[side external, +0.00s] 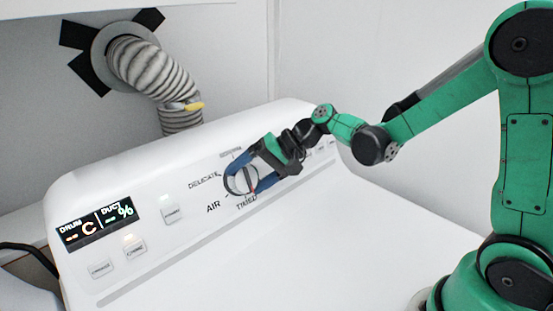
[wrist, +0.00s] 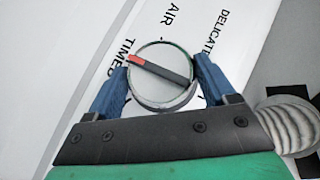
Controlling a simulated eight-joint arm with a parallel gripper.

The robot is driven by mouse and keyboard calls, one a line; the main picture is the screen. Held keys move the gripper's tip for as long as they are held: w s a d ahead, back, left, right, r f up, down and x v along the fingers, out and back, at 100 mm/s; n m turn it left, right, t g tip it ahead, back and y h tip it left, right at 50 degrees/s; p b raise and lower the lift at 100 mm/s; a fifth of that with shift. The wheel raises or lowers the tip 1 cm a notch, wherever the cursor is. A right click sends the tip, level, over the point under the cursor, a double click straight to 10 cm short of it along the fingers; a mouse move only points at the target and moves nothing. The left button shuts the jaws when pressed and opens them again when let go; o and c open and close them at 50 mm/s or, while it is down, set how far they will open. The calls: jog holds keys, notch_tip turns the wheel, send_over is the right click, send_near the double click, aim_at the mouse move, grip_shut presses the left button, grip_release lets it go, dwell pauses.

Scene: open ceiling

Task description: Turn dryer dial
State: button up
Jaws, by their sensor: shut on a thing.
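The dryer dial (wrist: 172,92) is a round white knob with a dark bar across it. One end of the bar is red, and in the wrist view that end points to the upper left, between AIR and TIMED. My gripper (wrist: 160,78) has its two blue fingers on opposite sides of the dial and is shut on it. In the side external view the dial (side external: 240,182) sits on the sloped control panel, partly hidden by my gripper (side external: 243,184). The labels DELICATE, AIR and TIMED are printed around it.
A lit display (side external: 97,222) and several buttons (side external: 134,247) are left of the dial on the panel. A ribbed duct hose (side external: 155,75) rises behind the dryer to the wall. The white dryer top (side external: 300,260) in front of the panel is clear.

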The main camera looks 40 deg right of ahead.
dwell(0.3)
jog(key=o, duration=1.1)
jog(key=shift+o, duration=0.2)
jog(key=v, duration=0.5)
jog(key=shift+s+d+r, duration=0.15)
jog(key=shift+s+d, duration=0.05)
